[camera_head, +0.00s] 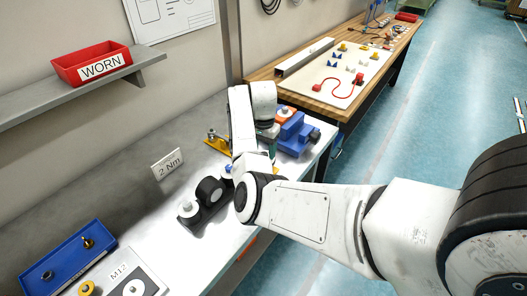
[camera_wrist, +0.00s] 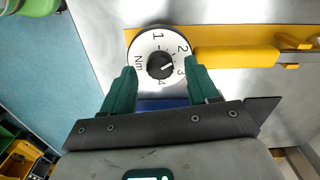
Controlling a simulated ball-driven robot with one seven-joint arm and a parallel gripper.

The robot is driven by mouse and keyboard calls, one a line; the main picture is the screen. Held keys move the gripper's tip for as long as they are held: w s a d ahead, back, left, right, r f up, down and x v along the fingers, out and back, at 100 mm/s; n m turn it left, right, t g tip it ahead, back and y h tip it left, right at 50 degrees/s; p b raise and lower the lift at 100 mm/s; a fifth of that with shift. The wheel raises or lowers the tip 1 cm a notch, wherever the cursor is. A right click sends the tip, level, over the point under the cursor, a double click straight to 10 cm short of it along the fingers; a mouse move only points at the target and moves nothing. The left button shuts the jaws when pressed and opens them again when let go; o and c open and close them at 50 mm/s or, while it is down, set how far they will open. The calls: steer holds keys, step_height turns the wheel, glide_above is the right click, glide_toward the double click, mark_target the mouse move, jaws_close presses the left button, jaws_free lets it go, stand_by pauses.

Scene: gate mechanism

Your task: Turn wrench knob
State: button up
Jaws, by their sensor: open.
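In the wrist view, a round white dial (camera_wrist: 143,41) is marked 1 to 4 and Nm. A black knob (camera_wrist: 160,66) sits at its centre, and its light pointer line points toward about the 3. The yellow wrench body (camera_wrist: 235,55) extends right from the dial. My gripper (camera_wrist: 160,73) is open, with one green finger on each side of the knob. I cannot tell whether the fingers touch it. In the head view, my arm hides the knob and most of the gripper; a yellow part (camera_head: 217,146) shows just left of the arm.
A "2 Nm" label (camera_head: 167,163) is on the wall behind the bench. A blue vise-like block (camera_head: 297,135) stands right of my arm. A black fixture (camera_head: 205,199) stands in front. A blue tray (camera_head: 62,258) is at lower left. A red WORN bin (camera_head: 91,63) sits on a shelf.

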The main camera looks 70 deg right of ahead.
step_height(320, 180, up, 10)
steer(key=b, duration=0.1)
steer(key=shift+f, duration=0.15)
stand_by(0.5)
